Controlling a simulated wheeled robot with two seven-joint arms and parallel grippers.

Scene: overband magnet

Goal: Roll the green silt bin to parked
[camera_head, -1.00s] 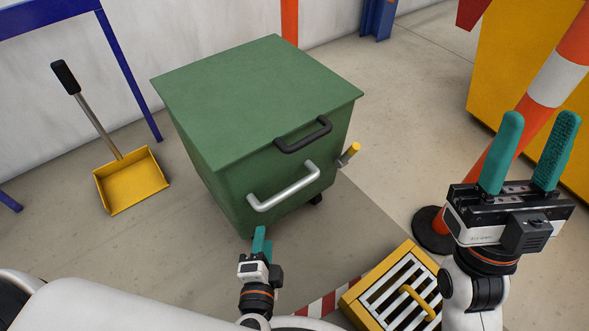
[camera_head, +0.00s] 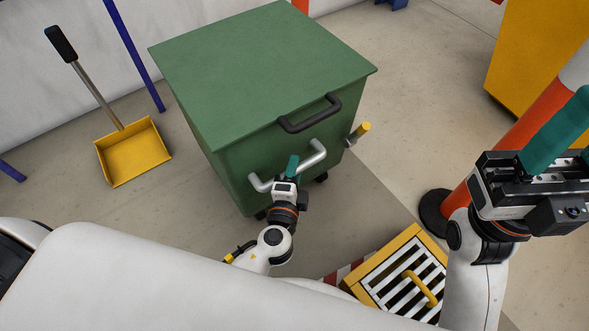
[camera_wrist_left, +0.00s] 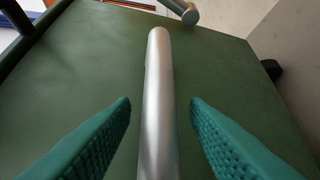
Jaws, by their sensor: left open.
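The green silt bin (camera_head: 255,75) stands upright on the floor on small dark casters. Its front has a black handle (camera_head: 309,115) near the lid and a silver bar handle (camera_head: 315,153) below. My left gripper (camera_head: 292,165) is at the silver handle. In the left wrist view my left gripper (camera_wrist_left: 160,102) is open, with one teal finger on each side of the silver bar (camera_wrist_left: 160,120) and gaps on both sides. My right gripper (camera_head: 575,125) is open and empty at the right edge, away from the bin; its far finger is partly cut off.
A yellow grate box (camera_head: 408,282) lies on the floor in front of the bin, beside red-white striping. An orange post (camera_head: 515,140) on a black base stands to the right. A yellow dustpan (camera_head: 134,155) is at left. A yellow-tipped lever (camera_head: 358,133) sticks out by the bin.

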